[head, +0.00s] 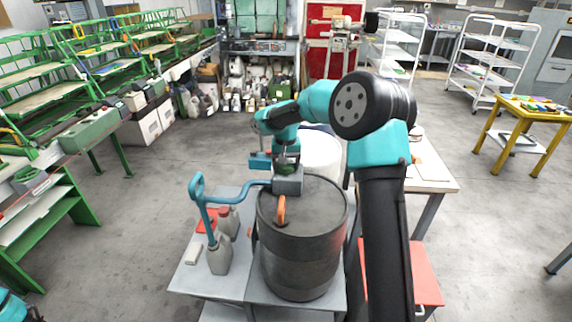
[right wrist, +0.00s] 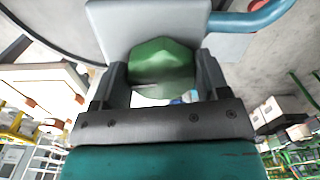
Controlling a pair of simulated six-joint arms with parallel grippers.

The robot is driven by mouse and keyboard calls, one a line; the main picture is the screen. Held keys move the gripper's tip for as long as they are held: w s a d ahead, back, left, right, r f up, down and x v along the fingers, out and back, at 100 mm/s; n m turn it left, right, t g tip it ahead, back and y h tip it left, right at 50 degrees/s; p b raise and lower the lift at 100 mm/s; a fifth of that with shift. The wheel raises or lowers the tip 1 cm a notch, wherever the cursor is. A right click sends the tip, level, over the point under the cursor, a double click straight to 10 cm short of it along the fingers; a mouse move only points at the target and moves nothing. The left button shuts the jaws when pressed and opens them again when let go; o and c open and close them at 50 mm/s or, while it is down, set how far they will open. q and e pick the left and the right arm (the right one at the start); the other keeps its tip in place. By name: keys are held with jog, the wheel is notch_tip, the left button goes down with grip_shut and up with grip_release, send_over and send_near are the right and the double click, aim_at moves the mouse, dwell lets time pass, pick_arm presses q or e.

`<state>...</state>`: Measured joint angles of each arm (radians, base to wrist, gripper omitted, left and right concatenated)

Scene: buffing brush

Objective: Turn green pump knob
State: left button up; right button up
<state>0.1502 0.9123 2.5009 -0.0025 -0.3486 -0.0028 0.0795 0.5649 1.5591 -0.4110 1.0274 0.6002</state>
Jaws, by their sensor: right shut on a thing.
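The green pump knob (right wrist: 162,62) sits on the grey pump block (right wrist: 115,25) and shows between my right gripper's fingers in the right wrist view. My right gripper (right wrist: 163,80) is shut on the knob, one finger on each side. In the head view, my right gripper (head: 287,160) reaches the grey pump block (head: 289,184) on top of the dark drum (head: 305,245), and the knob is mostly hidden there. The blue pump pipe (head: 212,195) runs left from the block. My left gripper is not in view; only a bit of blue shows at the lower left corner.
The drum stands on a grey table (head: 190,278). Grey bottles (head: 219,254) stand left of it. An orange handle (head: 281,210) lies on the drum's lid. A white drum (head: 320,150) stands behind. Green racks (head: 60,90) line the left side.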

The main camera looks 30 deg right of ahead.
jog(key=o, duration=0.9)
jog(key=shift+r, duration=0.1)
notch_tip(320, 180, up, 17)
jog(key=shift+r, duration=0.15)
dwell(0.5)
